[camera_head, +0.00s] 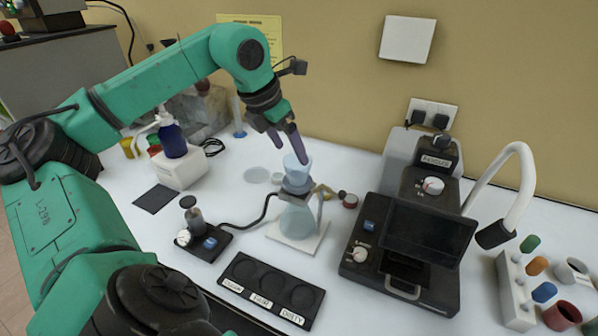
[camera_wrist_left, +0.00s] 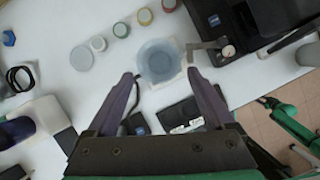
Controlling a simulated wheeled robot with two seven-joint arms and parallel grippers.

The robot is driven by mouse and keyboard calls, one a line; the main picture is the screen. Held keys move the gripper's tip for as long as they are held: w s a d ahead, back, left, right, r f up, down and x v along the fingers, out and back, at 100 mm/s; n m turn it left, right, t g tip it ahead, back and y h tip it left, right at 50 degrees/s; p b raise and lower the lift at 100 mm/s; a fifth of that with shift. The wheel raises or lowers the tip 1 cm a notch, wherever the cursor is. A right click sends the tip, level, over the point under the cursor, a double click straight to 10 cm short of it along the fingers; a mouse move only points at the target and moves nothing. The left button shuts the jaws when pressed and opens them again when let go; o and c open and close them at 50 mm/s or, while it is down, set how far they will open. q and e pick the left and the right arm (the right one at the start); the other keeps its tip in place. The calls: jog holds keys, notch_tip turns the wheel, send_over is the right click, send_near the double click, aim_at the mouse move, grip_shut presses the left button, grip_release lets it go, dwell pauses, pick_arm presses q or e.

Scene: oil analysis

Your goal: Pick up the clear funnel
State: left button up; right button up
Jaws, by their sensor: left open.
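The clear bluish funnel (camera_head: 297,168) sits upright on top of a conical glass flask (camera_head: 297,221), which stands on a white base plate. In the left wrist view the funnel (camera_wrist_left: 158,60) shows from above as a round bluish cup. My left gripper (camera_head: 289,144) is open, with its purple fingers just above and behind the funnel's rim in the head view. In the wrist view the two fingertips (camera_wrist_left: 160,75) lie to either side of the funnel's near edge. Nothing is between the fingers that looks gripped. My right gripper is out of view.
A black instrument (camera_head: 412,225) stands right of the flask. A black labelled tray (camera_head: 270,290) lies in front. A small device with a knob (camera_head: 201,238) is at left, its cable running toward the flask. Small round jars (camera_wrist_left: 120,30) stand nearby.

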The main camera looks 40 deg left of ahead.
aim_at(294, 155)
pick_arm(q)
jog(key=x, duration=0.3)
jog(key=shift+w+a+f, duration=0.1)
jog(key=shift+w+f, duration=0.05)
jog(key=shift+w, duration=0.15)
jog(key=p+x, duration=0.2)
jog(key=x, duration=0.3)
jog(key=shift+w+f+p, duration=0.1)
jog(key=shift+f+p, duration=0.05)
jog(key=shift+p, duration=0.2)
jog(key=shift+f, duration=0.2)
jog(key=c, duration=1)
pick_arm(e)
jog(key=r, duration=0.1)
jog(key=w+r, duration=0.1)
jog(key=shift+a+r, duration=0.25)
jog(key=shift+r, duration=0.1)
